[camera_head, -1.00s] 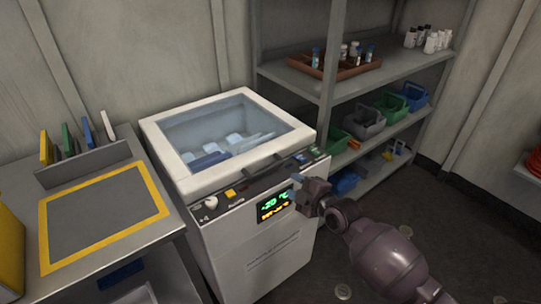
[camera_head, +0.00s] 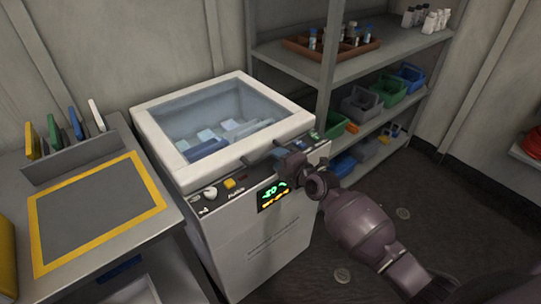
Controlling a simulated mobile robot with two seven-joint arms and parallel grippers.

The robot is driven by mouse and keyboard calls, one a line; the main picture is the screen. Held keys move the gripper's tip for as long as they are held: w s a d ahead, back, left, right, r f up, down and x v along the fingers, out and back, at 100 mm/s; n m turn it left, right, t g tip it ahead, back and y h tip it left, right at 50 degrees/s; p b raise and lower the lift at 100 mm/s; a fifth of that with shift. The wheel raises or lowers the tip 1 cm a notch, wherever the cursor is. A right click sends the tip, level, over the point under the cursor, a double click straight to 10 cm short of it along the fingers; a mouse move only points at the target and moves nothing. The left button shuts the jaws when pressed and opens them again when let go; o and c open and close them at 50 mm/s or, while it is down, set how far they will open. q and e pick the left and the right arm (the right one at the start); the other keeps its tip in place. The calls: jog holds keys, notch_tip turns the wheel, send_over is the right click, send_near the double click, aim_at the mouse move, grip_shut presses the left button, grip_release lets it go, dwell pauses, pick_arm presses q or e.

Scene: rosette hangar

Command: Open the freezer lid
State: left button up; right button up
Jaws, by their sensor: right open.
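The chest freezer (camera_head: 255,245) stands in the middle of the view. Its glass-topped lid (camera_head: 160,118) has a white frame and lies shut, with blue and white packs showing through the glass. My left gripper is not in view.
A grey side table (camera_head: 95,206) with a yellow-bordered mat stands left of the freezer. A metal shelf (camera_head: 290,62) with a brown tray (camera_head: 331,45) and coloured bins stands behind on the right. The dark floor on the right is mostly clear.

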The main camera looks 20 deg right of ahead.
jog(key=shift+b+x, duration=0.3)
jog(key=shift+x, duration=1.85)
grip_shut()
